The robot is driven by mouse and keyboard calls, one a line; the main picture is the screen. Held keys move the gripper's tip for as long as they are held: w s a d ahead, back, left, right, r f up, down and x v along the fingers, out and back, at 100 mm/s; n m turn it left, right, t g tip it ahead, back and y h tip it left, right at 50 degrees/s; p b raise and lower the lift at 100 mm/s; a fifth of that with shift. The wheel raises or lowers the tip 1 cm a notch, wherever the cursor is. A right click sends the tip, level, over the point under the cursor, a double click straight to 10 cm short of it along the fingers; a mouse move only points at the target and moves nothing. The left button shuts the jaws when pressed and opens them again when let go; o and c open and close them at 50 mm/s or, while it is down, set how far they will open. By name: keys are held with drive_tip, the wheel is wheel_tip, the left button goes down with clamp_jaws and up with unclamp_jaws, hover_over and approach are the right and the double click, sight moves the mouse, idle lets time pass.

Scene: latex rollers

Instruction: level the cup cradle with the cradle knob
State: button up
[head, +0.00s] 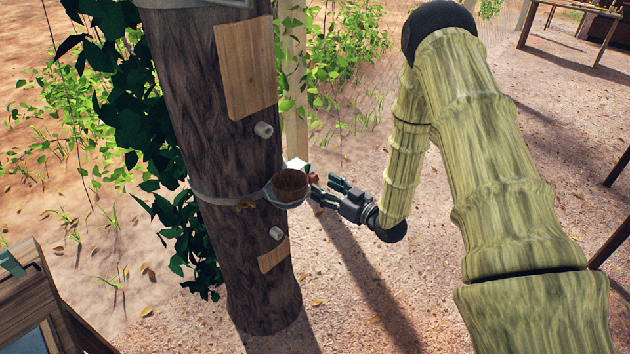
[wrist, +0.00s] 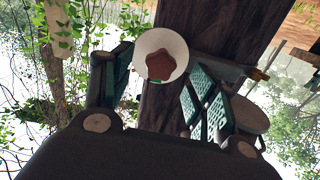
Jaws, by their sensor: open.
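The cup cradle is a grey ring (head: 272,196) strapped to a dark trunk, holding a brown cup (head: 291,184). In the wrist view, a reddish-brown star-shaped knob (wrist: 160,65) sits in front of a round white disc (wrist: 174,42), between my fingers in the picture. I take it for the cradle knob; in the head view only a small reddish bit (head: 313,178) shows beside a white part behind the cup. My gripper (head: 322,190) is open and empty just right of the cup; it also shows in the wrist view (wrist: 155,85). Contact with the knob cannot be told.
The trunk (head: 205,100) carries two wooden plates (head: 243,75) and two pale pegs (head: 263,129), above and below the cradle. Ivy (head: 125,90) hangs at its left. A wooden box (head: 35,300) stands lower left. Ground right of the trunk is open.

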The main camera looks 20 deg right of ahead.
sight(315, 182)
drive_tip(key=shift+x, duration=2.35)
drive_tip(key=shift+c, duration=0.2)
drive_tip(key=c, duration=1)
